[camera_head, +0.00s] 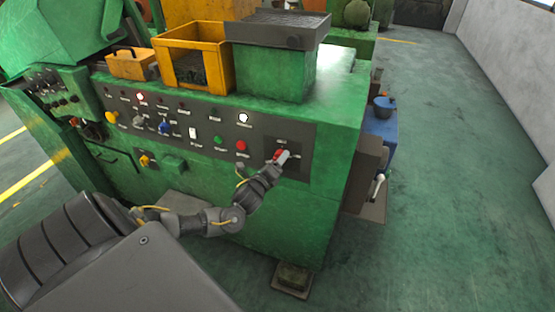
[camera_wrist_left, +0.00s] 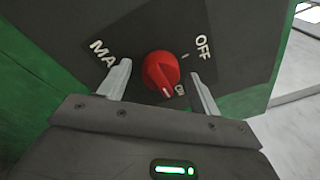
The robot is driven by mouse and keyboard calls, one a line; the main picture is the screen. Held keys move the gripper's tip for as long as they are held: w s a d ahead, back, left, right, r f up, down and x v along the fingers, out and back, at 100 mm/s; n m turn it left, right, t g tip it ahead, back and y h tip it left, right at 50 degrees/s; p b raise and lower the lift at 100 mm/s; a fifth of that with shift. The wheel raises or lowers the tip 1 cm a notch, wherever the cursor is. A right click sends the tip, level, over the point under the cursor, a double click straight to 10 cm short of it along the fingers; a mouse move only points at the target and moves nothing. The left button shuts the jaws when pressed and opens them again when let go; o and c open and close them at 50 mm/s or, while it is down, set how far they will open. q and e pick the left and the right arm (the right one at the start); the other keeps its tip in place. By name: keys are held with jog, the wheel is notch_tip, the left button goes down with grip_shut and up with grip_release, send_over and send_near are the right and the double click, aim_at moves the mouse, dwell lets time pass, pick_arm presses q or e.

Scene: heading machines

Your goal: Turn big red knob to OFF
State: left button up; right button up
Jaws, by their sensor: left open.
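The big red knob (camera_wrist_left: 161,70) sits on a dark panel with the labels OFF (camera_wrist_left: 203,47), ON and part of a word starting MA. In the left wrist view its white mark points down toward the ON label. My left gripper (camera_wrist_left: 158,84) is open, with one finger on each side of the knob; I cannot tell whether either finger touches it. In the head view the left gripper (camera_head: 283,159) is at the right end of the machine's control panel and partly covers the red knob (camera_head: 278,154). My right gripper is not in view.
The green machine (camera_head: 335,150) carries a dark panel with several buttons and small knobs, including a red button (camera_head: 241,146) left of my gripper. A yellow bin (camera_head: 172,60) stands on top. Open floor (camera_head: 450,170) lies to the right.

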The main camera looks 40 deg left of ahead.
pick_arm(q)
jog(key=shift+w, duration=0.25)
jog(key=c, duration=1)
